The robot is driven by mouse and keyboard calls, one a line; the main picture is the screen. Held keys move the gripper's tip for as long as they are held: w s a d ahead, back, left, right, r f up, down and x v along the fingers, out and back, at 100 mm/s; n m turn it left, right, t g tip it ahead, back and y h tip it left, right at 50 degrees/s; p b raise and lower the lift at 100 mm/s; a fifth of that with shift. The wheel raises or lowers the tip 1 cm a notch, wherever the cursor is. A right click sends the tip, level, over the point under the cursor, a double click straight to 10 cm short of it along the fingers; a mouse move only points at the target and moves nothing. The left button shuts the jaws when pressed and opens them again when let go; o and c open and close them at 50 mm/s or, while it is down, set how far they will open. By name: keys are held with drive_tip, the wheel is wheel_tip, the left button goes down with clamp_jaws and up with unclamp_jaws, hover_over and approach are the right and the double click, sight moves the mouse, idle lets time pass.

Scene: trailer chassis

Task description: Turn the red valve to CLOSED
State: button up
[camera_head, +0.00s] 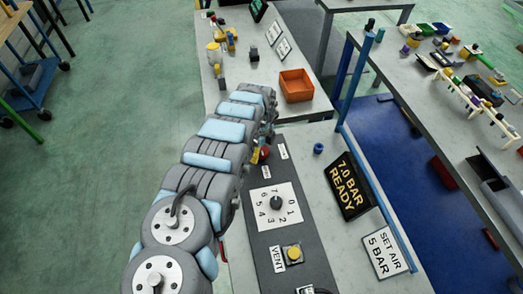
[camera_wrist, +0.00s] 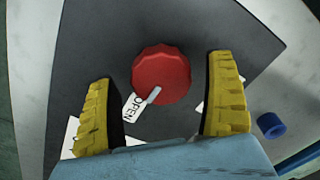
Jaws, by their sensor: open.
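The red valve (camera_wrist: 161,74) is a faceted round knob on a dark panel (camera_wrist: 215,22). Its pale pointer mark aims down-left, toward a white label reading OPEN (camera_wrist: 135,106). My gripper (camera_wrist: 168,85) is open, its two yellow fingers on either side of the valve with gaps showing, the right gap smaller. I cannot tell how far the fingertips are above the panel. A second white label beside the right finger is mostly hidden.
A sign (camera_head: 349,187) reads 7.0 BAR READY; another (camera_head: 384,251) reads SET AIR 5 BAR. A blue cylinder (camera_head: 318,148) and an orange bin (camera_head: 296,86) stand nearby.

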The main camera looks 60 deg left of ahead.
drive_tip(key=shift+f, duration=0.15)
drive_tip(key=c, duration=1.2)
drive_tip(key=shift+w+n, duration=0.1)
drive_tip(key=shift+n, duration=0.3)
drive_tip(key=shift+c, duration=0.2)
drive_tip(key=n+p, duration=0.1)
drive_tip(key=n, duration=0.7)
drive_tip(key=shift+f, duration=0.1)
drive_tip(key=n+b, duration=0.1)
drive_tip(key=n, duration=0.4)
drive_tip(key=shift+n+b, duration=0.9)
drive_tip(key=shift+n, duration=1.1)
